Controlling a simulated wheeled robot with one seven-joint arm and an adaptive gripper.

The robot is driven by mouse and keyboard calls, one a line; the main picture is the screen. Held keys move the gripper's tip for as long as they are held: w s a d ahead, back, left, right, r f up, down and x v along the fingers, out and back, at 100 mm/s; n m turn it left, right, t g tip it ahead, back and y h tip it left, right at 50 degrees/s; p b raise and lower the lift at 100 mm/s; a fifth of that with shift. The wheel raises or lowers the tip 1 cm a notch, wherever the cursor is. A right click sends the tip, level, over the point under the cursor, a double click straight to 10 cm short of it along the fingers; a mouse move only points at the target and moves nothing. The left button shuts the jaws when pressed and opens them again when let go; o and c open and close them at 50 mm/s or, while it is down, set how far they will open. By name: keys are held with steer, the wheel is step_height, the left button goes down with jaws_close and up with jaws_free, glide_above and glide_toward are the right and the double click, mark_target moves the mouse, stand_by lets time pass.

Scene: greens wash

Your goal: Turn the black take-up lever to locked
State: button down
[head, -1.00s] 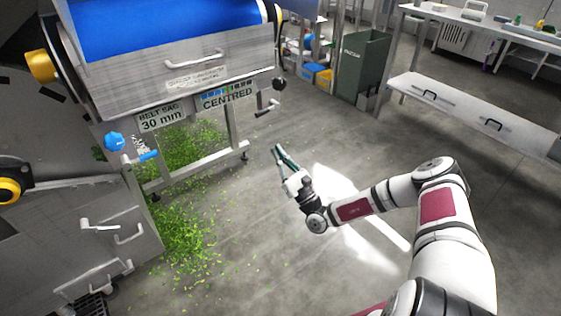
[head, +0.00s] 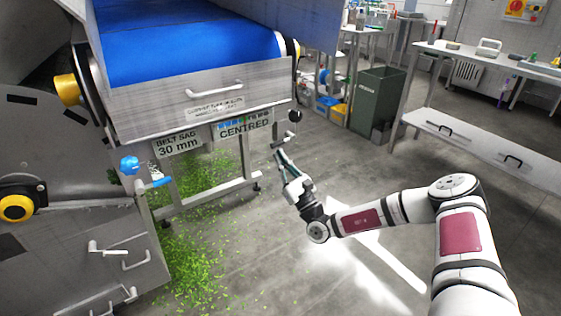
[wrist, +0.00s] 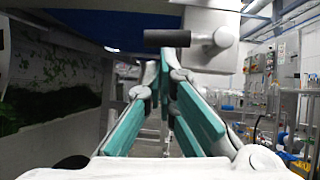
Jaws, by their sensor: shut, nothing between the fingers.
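The black take-up lever shows in the head view (head: 279,143) at the right end of the conveyor frame, below a round black knob. In the wrist view its black grip (wrist: 167,38) lies level, pointing left from a grey hub (wrist: 222,40). My gripper (head: 279,152) is shut and empty, with its fingertips just below the lever in the head view. In the wrist view the teal-padded fingers of my gripper (wrist: 167,66) come together below the black grip. I cannot tell whether they touch it.
The conveyor has a blue belt (head: 185,45) and signs reading "BELT SAG 30 mm" and "CENTRED". A round black knob (head: 295,115) and a blue-handled lever (head: 156,181) are on the frame. Green scraps (head: 195,265) litter the floor. A green bin (head: 377,98) stands behind; the floor right is open.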

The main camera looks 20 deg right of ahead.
steer(key=m+h+p, duration=0.1)
steer(key=r+m+h+p, duration=0.1)
steer(key=p, duration=0.1)
steer(key=shift+a+r+m+t, duration=0.25)
steer(key=shift+r+m+t, duration=0.05)
steer(key=shift+t, duration=0.1)
steer(key=shift+f, duration=0.1)
